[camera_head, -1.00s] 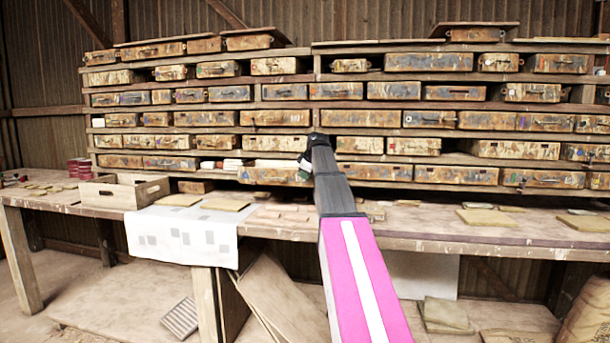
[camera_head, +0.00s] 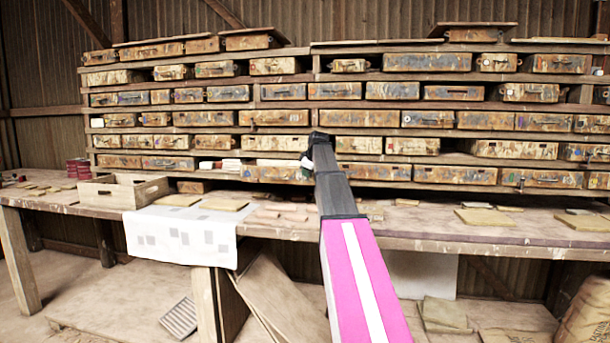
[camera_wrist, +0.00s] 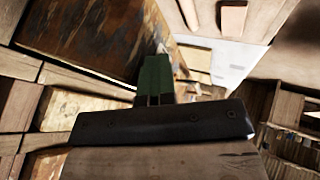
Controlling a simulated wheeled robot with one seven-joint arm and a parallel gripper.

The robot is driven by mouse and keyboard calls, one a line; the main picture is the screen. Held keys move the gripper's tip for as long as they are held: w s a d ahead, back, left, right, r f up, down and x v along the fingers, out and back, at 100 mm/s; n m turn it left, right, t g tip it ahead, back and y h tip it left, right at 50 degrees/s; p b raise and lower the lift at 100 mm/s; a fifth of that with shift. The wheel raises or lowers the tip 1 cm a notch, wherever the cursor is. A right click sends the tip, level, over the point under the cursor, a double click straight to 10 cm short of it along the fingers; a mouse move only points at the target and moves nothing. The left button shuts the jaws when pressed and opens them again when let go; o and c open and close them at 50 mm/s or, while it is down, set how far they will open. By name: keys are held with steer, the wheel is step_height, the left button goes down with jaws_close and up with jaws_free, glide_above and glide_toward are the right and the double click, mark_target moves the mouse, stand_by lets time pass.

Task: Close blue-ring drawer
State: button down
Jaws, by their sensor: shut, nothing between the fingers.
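My gripper (camera_head: 305,165) is in front of the bottom shelf row, at the right part of a worn, paint-stained drawer (camera_head: 270,173). In the wrist view its green fingers (camera_wrist: 154,78) are shut with nothing between them, close to a large rust-and-brown painted drawer face (camera_wrist: 85,35). I cannot tell whether the fingertips touch it. The drawer front in the head view looks nearly level with its neighbours. No blue ring can be made out on it; my gripper and wrist hide part of its right side.
The long workbench (camera_head: 450,228) runs below the shelves. An open wooden crate (camera_head: 122,190) and a white sheet (camera_head: 180,235) lie to the left. Flat tiles (camera_head: 487,217) lie to the right. Other drawers sit close around my gripper.

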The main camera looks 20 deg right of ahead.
steer(key=w+d, duration=0.2)
steer(key=w, duration=0.3)
steer(key=w+d, duration=0.3)
steer(key=w, duration=0.2)
steer(key=w+d, duration=0.3)
steer(key=w, duration=0.2)
steer(key=shift+w+r, duration=0.1)
